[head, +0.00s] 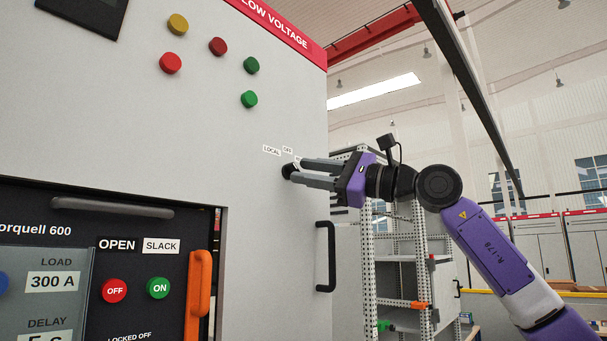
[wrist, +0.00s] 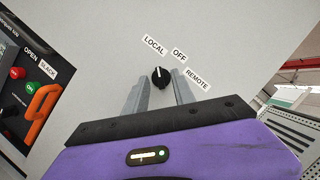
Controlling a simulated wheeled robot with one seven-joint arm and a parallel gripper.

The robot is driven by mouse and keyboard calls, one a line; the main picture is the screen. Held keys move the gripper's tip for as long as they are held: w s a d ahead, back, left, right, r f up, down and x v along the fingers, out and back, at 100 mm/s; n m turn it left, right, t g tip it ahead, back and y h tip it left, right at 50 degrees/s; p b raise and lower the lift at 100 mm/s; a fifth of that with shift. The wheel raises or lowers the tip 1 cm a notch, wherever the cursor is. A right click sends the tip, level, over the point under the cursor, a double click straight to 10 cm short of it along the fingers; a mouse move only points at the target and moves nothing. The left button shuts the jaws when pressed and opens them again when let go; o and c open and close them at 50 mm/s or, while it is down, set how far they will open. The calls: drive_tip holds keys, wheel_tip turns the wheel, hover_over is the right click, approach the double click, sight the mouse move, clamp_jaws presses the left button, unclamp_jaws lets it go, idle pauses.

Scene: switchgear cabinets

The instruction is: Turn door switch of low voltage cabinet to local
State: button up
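The door switch is a small round black knob (wrist: 160,77) on the grey cabinet door, also seen in the head view (head: 288,171). Its white mark points up in the wrist view, nearer the LOCAL label (wrist: 154,44) than the OFF label (wrist: 179,55). The REMOTE label (wrist: 197,80) is to its right. My gripper (head: 301,172) faces the door at the knob. Its two fingers (wrist: 160,85) stand apart on either side of the knob, with gaps showing. Whether the tips reach past the knob's face is hard to tell. The gripper is open.
The low voltage cabinet (head: 230,140) has several round buttons above and a black door handle (head: 326,257) below the knob. An orange lever (head: 198,298) sticks out at lower left. A perforated rack (head: 397,245) stands behind my arm.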

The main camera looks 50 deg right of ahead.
drive_tip(key=b+v, duration=0.2)
drive_tip(key=v, duration=0.4)
drive_tip(key=shift+s, duration=0.2)
drive_tip(key=shift+d, duration=0.1)
